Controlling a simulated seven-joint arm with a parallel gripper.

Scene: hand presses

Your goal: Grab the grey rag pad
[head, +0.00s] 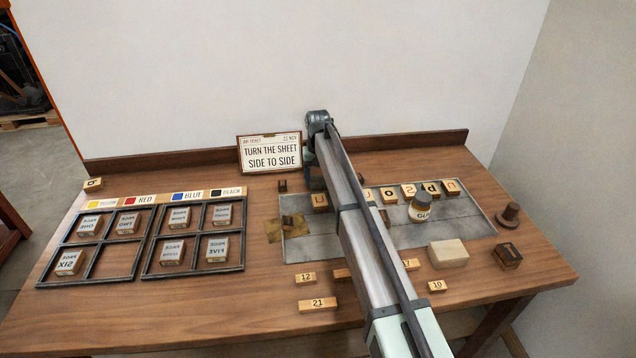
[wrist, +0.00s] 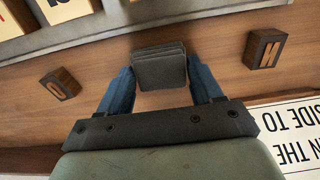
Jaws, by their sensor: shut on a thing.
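The grey rag pad (wrist: 160,68) shows in the wrist view as a small stack of dark grey layers. My gripper (wrist: 160,82) has its two blue fingers on either side of the pad and is shut on it. The wooden bench top shows below and around it, but the gap under the pad cannot be judged. In the head view my arm hides the fingertips and the pad cannot be made out.
A job sign (head: 269,153) stands left of my wrist. Letter tiles (head: 431,189), a glue jar (head: 422,208) and a pale block (head: 448,254) are on or near the grey plate (head: 325,243). Divided trays (head: 133,257) lie left. Numbered tiles (head: 317,304) lie in front.

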